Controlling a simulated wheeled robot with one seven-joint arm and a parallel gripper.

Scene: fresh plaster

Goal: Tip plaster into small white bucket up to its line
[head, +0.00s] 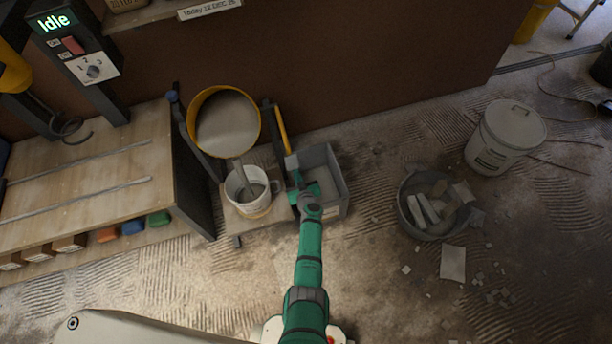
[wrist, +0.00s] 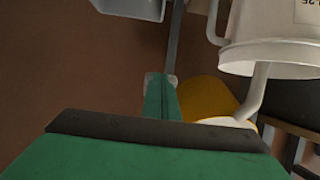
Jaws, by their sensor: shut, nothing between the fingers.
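A yellow tub (head: 190,118) of pale plaster (head: 228,128) is tilted in a dark frame. A grey plaster stream (head: 238,172) runs from its lip into the small white bucket (head: 233,188) below, which holds some plaster. I cannot make out a fill line. The wrist view, upside down, shows the yellow tub (wrist: 205,97), the pale stream (wrist: 257,90) and the white bucket (wrist: 270,38). My gripper (head: 293,163) is shut and empty beside the yellow-handled lever (head: 282,130). In the wrist view my gripper (wrist: 160,78) is by a grey bar (wrist: 174,40); contact is unclear.
A grey crate (head: 337,178) stands right of the bucket. A wooden bench (head: 90,190) is at left, below a panel reading "Idle" (head: 54,21). A rubble tub (head: 408,218) and a large lidded white bucket (head: 505,138) stand at right. Floor between crate and rubble tub is clear.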

